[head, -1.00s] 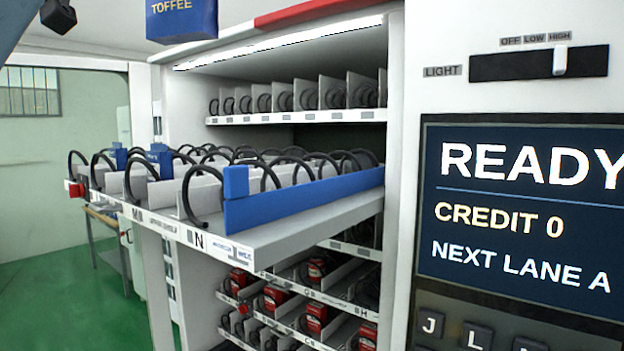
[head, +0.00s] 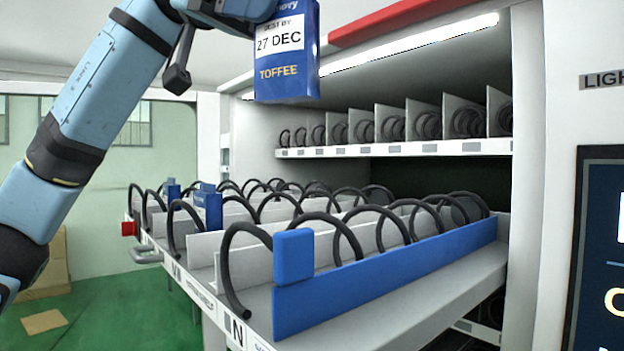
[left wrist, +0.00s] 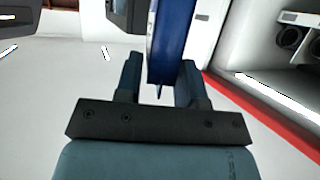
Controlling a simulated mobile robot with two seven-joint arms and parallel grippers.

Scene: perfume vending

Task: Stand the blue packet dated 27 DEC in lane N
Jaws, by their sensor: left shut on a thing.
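The blue packet (head: 287,60), marked 27 DEC and TOFFEE, hangs upright at the top of the head view, above the pulled-out tray. My left gripper (left wrist: 160,78) is shut on it; in the left wrist view the packet (left wrist: 170,40) shows edge-on between the fingers. In the head view the gripper is partly cut off by the top edge. Lane N, marked by its label (head: 237,332), is at the tray's near right, with a black coil (head: 232,285) at its front. A blue wall (head: 390,280) with a raised block bounds its right side. My right gripper is out of view.
Other lanes with coils and white dividers lie left of lane N. A small blue packet (head: 207,209) stands in one of them. An upper shelf (head: 400,149) with coils is behind. The machine's white front post (head: 525,170) stands at the right.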

